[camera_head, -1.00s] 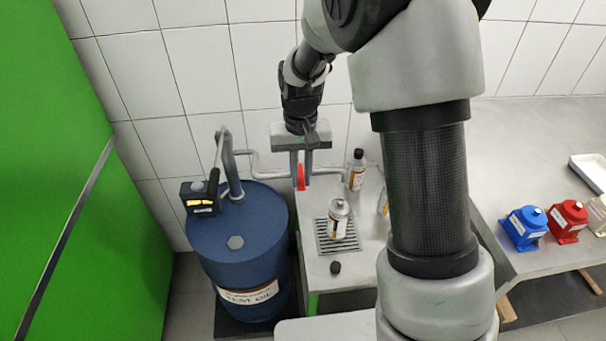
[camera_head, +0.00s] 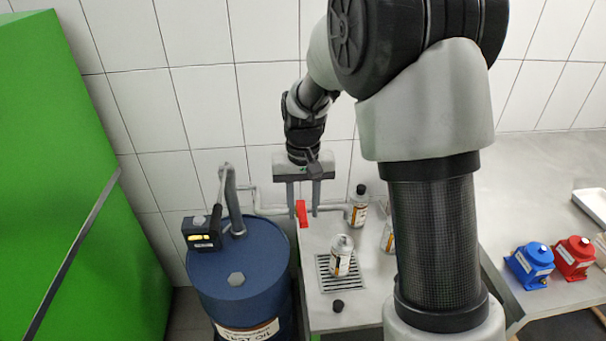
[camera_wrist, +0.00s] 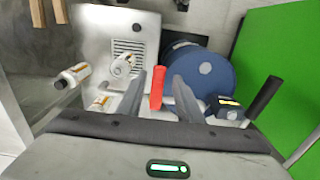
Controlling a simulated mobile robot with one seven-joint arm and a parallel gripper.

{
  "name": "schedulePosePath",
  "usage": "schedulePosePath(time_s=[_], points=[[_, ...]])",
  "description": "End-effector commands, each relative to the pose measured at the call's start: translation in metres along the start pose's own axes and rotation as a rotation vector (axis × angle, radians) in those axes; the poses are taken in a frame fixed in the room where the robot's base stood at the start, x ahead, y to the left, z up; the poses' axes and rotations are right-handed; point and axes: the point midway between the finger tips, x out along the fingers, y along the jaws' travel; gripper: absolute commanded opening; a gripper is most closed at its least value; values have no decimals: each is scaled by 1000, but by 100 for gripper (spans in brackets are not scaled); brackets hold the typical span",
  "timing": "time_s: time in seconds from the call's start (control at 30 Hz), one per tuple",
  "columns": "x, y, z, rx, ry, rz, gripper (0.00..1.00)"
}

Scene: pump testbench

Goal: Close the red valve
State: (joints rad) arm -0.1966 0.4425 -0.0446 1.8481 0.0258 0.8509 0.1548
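The red valve (camera_head: 301,213) shows as a small red handle on the grey pipe above the left side of the grey bench. In the wrist view the red handle (camera_wrist: 157,88) stands upright in the picture between my two fingers. My gripper (camera_head: 303,208) points down with a finger on each side of the handle. In the wrist view my gripper (camera_wrist: 158,80) is open, with a gap between each finger and the handle. The valve body and the handle's joint to the pipe are largely hidden.
A blue oil drum (camera_head: 240,275) with a pump stands left of the bench. A spray can (camera_head: 341,256) sits on a drain grate, with bottles (camera_head: 358,205) behind and a black cap (camera_head: 338,306) in front. A green cabinet (camera_head: 60,160) fills the left.

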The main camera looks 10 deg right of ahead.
Motion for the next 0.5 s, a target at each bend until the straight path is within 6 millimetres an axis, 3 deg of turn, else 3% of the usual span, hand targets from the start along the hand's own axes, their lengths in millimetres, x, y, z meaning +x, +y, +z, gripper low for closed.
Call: schedulePosePath(time_s=[0.5], points=[[-123, 0, -1, 1, 6, -1, 33]])
